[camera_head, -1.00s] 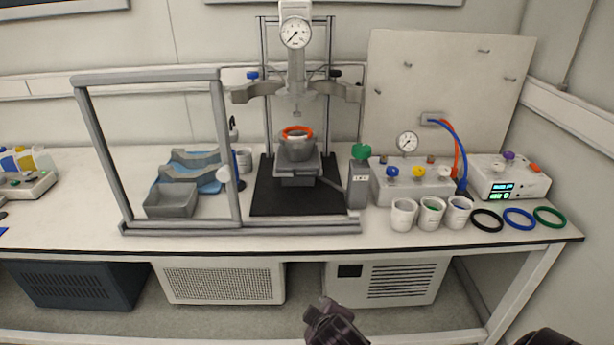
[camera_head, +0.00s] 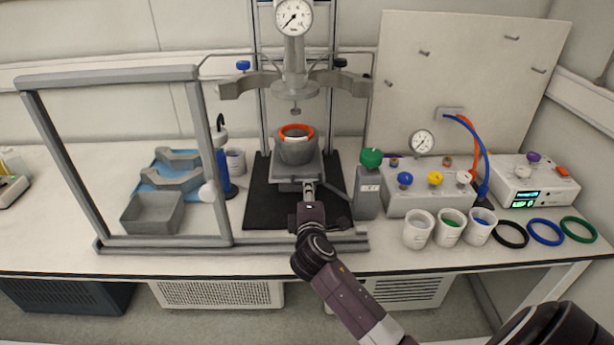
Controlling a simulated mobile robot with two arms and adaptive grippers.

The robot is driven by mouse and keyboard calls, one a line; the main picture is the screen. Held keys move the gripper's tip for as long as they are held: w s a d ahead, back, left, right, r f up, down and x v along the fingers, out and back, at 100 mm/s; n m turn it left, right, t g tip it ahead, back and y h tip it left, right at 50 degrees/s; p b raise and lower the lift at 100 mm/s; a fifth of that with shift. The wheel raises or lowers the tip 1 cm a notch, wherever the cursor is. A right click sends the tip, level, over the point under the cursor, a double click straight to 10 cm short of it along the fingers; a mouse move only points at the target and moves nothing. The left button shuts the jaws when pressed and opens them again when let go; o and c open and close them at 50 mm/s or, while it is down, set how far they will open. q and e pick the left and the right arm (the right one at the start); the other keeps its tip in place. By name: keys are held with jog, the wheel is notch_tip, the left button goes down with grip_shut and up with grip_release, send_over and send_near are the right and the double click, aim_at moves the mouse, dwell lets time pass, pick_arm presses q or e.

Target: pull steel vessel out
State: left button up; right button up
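The steel vessel (camera_head: 295,152), a grey cup with an orange ring (camera_head: 297,131) on its rim, sits upright on a grey support platform (camera_head: 312,170) of the reactor stand. The reactor head (camera_head: 294,87) with its round gauge hangs above it, with a gap between. My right gripper (camera_head: 309,186) comes from the lower right and points at the front of the platform, just below and in front of the vessel. Its fingers are small here, and I cannot tell whether they are open or touch anything. My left gripper is not in view.
A grey frame (camera_head: 213,165) stands at left, before a blue tray (camera_head: 153,183) and a grey box (camera_head: 152,212). A grey block with a green knob (camera_head: 367,195) stands right of the platform. White cups (camera_head: 418,233) and colored rings (camera_head: 545,233) lie farther right.

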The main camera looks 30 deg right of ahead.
jog(key=x, duration=0.4)
jog(key=shift+d+r, duration=0.1)
jog(key=shift+r, duration=0.05)
jog(key=shift+x, duration=1.05)
jog(key=shift+w+d, duration=0.1)
jog(key=shift+w, duration=0.2)
jog(key=c, duration=0.5)
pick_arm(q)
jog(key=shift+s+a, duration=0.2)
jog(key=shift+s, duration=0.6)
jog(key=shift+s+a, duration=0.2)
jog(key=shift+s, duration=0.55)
pick_arm(e)
grip_shut()
